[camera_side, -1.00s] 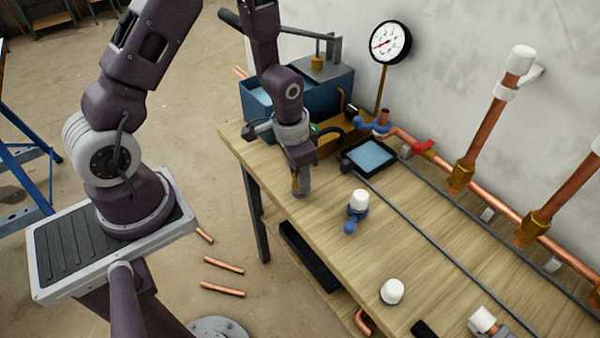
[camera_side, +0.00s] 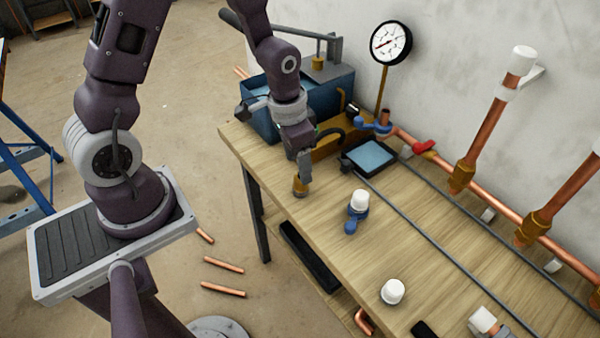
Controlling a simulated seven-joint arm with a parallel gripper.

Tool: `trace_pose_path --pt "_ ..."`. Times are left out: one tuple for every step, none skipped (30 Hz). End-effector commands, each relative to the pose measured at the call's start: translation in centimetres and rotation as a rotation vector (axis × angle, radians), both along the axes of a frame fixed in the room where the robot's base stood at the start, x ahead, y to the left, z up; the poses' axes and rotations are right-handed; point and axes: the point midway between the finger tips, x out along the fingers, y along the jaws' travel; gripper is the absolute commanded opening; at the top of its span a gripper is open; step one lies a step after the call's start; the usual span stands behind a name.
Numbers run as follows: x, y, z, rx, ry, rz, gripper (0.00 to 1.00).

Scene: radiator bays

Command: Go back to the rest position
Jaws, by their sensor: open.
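My gripper (camera_side: 303,168) is at the left part of the wooden workbench (camera_side: 330,225), pointing down, with its jaws open. A small brass-coloured piece (camera_side: 300,188) shows directly below the fingertips, near the bench's front edge. I cannot tell whether the fingers still touch it. My arm reaches over from its mount at the left.
A blue valve with a white cap (camera_side: 358,205) stands right of my gripper. Copper pipes (camera_side: 485,117) rise at the right. White caps (camera_side: 392,291) sit farther along.

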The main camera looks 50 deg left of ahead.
Motion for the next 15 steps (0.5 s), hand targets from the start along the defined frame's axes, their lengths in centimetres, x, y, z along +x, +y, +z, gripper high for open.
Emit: trace_pose_path --pt "0.0 0.1 0.7 0.000 -0.003 0.001 0.59" --pt "0.0 0.1 1.1 0.000 -0.004 0.001 0.59" --pt "-0.1 0.1 1.5 0.002 -0.004 0.001 0.59" --pt "-0.1 0.1 2.1 0.004 -0.010 0.003 0.59" --pt "-0.2 0.1 2.8 0.008 -0.017 0.004 0.59" --pt "-0.3 0.1 4.3 0.016 -0.035 0.011 0.59" --pt "-0.5 0.0 5.6 0.023 -0.053 0.018 0.59" --pt "-0.9 0.0 7.2 0.029 -0.072 0.027 0.59" --pt "-1.6 -0.1 9.6 0.038 -0.101 0.042 0.59" --pt "-2.3 -0.2 11.3 0.042 -0.126 0.056 0.59" --pt "-3.2 -0.4 13.0 0.045 -0.148 0.069 0.59" --pt "-4.6 -0.6 15.1 0.046 -0.180 0.087 0.59" --pt "-5.7 -0.8 16.6 0.043 -0.205 0.101 0.59" --pt "-6.9 -1.0 17.9 0.039 -0.228 0.115 0.59" --pt "-8.5 -1.2 19.4 0.030 -0.258 0.134 0.59"
